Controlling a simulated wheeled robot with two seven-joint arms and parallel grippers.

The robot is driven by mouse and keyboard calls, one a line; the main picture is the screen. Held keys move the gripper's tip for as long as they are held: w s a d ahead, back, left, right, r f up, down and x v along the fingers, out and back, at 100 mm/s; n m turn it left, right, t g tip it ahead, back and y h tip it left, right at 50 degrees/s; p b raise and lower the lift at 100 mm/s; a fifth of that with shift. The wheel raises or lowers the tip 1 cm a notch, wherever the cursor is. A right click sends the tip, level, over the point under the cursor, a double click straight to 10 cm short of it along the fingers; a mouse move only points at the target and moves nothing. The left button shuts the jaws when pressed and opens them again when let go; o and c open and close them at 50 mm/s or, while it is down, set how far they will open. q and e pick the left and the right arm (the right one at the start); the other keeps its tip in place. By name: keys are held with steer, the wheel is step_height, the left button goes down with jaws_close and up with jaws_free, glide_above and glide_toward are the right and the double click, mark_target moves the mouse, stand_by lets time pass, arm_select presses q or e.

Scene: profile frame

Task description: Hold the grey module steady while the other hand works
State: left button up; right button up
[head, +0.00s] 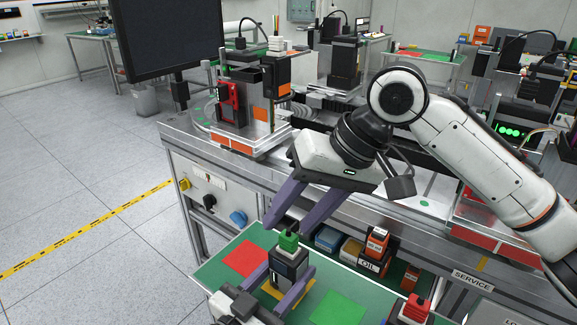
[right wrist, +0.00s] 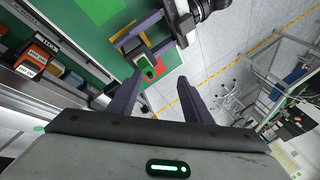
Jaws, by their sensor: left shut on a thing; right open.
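The grey module (head: 289,266) stands upright over a yellow patch on the green work mat (head: 215,270), with a green piece (head: 288,242) on its top. My left gripper (head: 283,279) is shut on the module from the near side. It also shows at the top of the right wrist view (right wrist: 143,42), its purple fingers at the module. My right gripper (head: 289,222) is open just above the green piece, its fingers spread. In the right wrist view the green piece (right wrist: 148,69) lies near the left fingertip; I cannot tell if they touch.
A red square (head: 245,258) and a green square (head: 341,308) lie flat on the mat. Orange and black boxes (head: 376,245) stand behind it, and a red-topped device (head: 415,308) is at right. A monitor (head: 168,35) and bench machine (head: 235,105) stand farther back.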

mark_target(289, 234)
steer(key=r+m+h, duration=0.1)
steer(key=m, duration=0.1)
steer(key=a+r+m+g+h, duration=0.1)
steer(key=w+r+m+h, duration=0.1)
steer(key=r+m, duration=0.1)
steer(key=shift+w+a+m, duration=0.1)
steer(key=shift+a+m, duration=0.2)
steer(key=shift+a, duration=0.05)
step_height(289, 234, up, 4)
steer(key=m+h, duration=0.3)
steer(key=m, duration=0.1)
steer(key=shift+m+g, duration=0.3)
steer(key=f, duration=1.1)
steer(key=shift+w+d+f, duration=0.15)
steer(key=shift+d+f, duration=0.2)
steer(key=shift+f, duration=0.05)
steer(key=c, duration=1.1)
steer(key=shift+r, duration=0.1)
steer(key=shift+r, duration=0.1)
steer(key=shift+r, duration=0.8)
steer(key=shift+r, duration=0.1)
